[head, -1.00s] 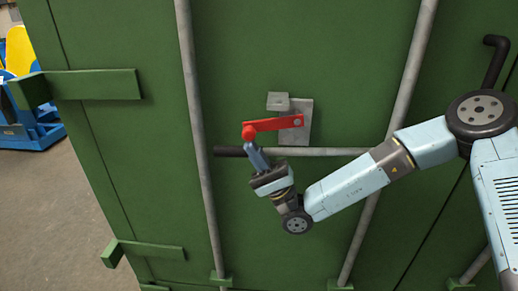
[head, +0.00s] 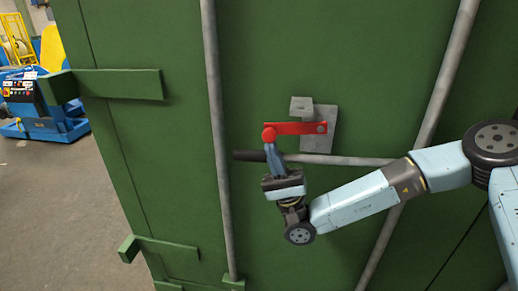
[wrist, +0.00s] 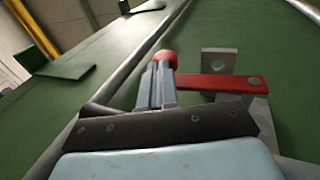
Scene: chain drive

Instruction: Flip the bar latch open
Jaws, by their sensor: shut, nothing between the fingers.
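The red bar latch (head: 297,128) lies nearly level across its grey plate (head: 322,140) on the green door. It pivots at its right end and has a round red knob (head: 269,134) at its left end. A small grey bracket (head: 301,104) stands just above the bar. My gripper (head: 271,148) is shut and empty, with its fingertips at the underside of the knob. In the wrist view the fingertips (wrist: 157,68) reach up to the knob (wrist: 165,58), with the red bar (wrist: 215,82) to the right; whether they touch is hard to tell.
A grey horizontal handle bar with a dark grip (head: 250,156) runs behind my gripper, below the latch. Vertical grey rods (head: 213,120) cross the green door (head: 255,60) on both sides. Green hinge arms (head: 118,84) stick out at left. Blue machinery (head: 45,110) stands beyond the door.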

